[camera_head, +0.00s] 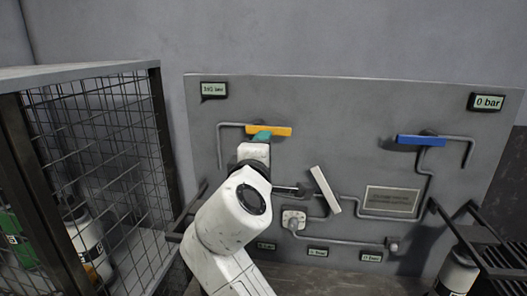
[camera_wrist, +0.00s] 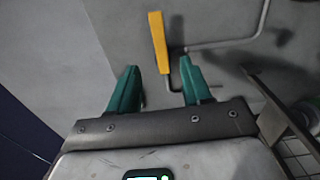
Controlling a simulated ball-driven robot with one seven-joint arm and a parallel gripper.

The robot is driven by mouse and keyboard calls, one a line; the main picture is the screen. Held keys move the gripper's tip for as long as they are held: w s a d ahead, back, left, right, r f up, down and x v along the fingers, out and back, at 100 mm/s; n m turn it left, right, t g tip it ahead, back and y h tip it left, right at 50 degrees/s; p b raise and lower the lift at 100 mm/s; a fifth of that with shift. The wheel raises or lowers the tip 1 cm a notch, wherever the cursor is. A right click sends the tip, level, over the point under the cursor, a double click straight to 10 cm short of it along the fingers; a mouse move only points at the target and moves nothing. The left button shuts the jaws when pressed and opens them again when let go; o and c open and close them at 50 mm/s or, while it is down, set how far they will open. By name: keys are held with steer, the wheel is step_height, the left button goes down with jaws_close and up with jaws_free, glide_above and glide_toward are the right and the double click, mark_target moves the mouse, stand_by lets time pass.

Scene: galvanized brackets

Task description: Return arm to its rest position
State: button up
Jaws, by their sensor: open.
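My gripper (camera_wrist: 158,82) is open in the wrist view, with two green fingers apart and nothing between them. The yellow handle (camera_wrist: 159,42) on the grey panel lies ahead of the fingertips, apart from them in that view. In the head view my white arm reaches up toward the panel, and a green finger of my gripper (camera_head: 262,136) shows just under the yellow handle (camera_head: 280,130). My wrist hides the rest of the gripper there, and I cannot tell whether it touches the handle.
The grey panel (camera_head: 340,110) carries pipes, a blue handle (camera_head: 421,141), a white tilted lever (camera_head: 325,190) and small displays. A mesh cage (camera_head: 110,150) with cylinders stands close on the left. A dark rack (camera_head: 487,250) with a cylinder stands at the right.

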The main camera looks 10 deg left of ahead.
steer(key=s+d+f+m+g+h, duration=0.1)
steer(key=s+d+f+m+g, duration=0.25)
steer(key=d+f, duration=0.5)
steer(key=s+d+f+m+g, duration=0.2)
steer(key=s+d+f+m, duration=0.3)
steer(key=f, duration=0.7)
steer(key=s+d+f+m+g+h, duration=0.1)
steer(key=s+d+f+g, duration=0.2)
steer(key=d+f, duration=0.6)
steer(key=s+d+f+m+g+y, duration=0.1)
steer(key=s+d+f+m+g, duration=0.25)
steer(key=s+f, duration=0.4)
steer(key=s+d+f+m+g, duration=0.2)
steer(key=s+d+f, duration=0.3)
steer(key=s, duration=0.5)
steer(key=s+d+f+m+g, duration=0.1)
steer(key=s+d, duration=0.1)
steer(key=s, duration=0.6)
steer(key=s+d+f+m+g+y, duration=0.1)
steer(key=s+d+f+m+g, duration=0.1)
steer(key=s, duration=0.5)
steer(key=shift+s, duration=0.4)
steer(key=shift+f, duration=0.1)
steer(key=shift+c, duration=0.4)
